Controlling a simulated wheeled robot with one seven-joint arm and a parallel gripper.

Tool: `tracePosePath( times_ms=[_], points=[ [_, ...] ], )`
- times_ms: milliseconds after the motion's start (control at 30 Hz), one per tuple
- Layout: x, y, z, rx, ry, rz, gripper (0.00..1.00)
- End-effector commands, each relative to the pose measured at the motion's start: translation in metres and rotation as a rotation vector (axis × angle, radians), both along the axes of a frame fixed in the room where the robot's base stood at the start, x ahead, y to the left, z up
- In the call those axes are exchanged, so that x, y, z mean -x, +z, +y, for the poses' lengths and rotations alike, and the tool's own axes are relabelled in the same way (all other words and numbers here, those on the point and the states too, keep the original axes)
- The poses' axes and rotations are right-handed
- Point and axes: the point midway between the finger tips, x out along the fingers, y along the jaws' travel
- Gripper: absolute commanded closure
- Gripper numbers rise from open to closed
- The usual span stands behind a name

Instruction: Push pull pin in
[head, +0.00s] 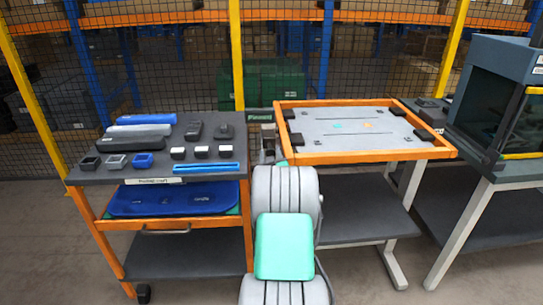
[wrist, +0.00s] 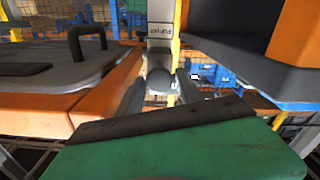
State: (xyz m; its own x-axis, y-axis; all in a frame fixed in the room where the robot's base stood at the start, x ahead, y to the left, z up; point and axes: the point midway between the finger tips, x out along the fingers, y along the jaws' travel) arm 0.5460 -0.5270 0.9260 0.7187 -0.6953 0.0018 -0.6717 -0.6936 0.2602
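The pull pin shows in the wrist view as a round grey knob (wrist: 160,77) below a pale grey upright post with a small dark label (wrist: 160,31). My gripper (wrist: 161,90) has its two grey fingers apart, one on each side of the knob in the picture. I cannot tell whether they touch it or how deep the pin sits. In the head view my arm covers most of that spot.
An orange-framed table (head: 431,153) with a grey plate stands right of the pin. A dark-topped cart (head: 95,176) with trays and small parts stands left. A dark cabinet (head: 492,85) is far right. A mesh fence (head: 190,60) runs behind. Front floor is clear.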

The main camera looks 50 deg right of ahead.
Motion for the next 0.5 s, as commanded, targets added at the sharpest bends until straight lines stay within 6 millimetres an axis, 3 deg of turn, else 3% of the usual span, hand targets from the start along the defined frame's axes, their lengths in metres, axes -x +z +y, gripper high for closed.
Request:
tracePosePath(
  times_ms=[167,500],
  points=[
    [0.004,-0.001,0.003,-0.001,-0.001,0.001,0.57],
    [0.049,0.000,0.046,0.000,-0.002,0.000,0.57]
  ],
)
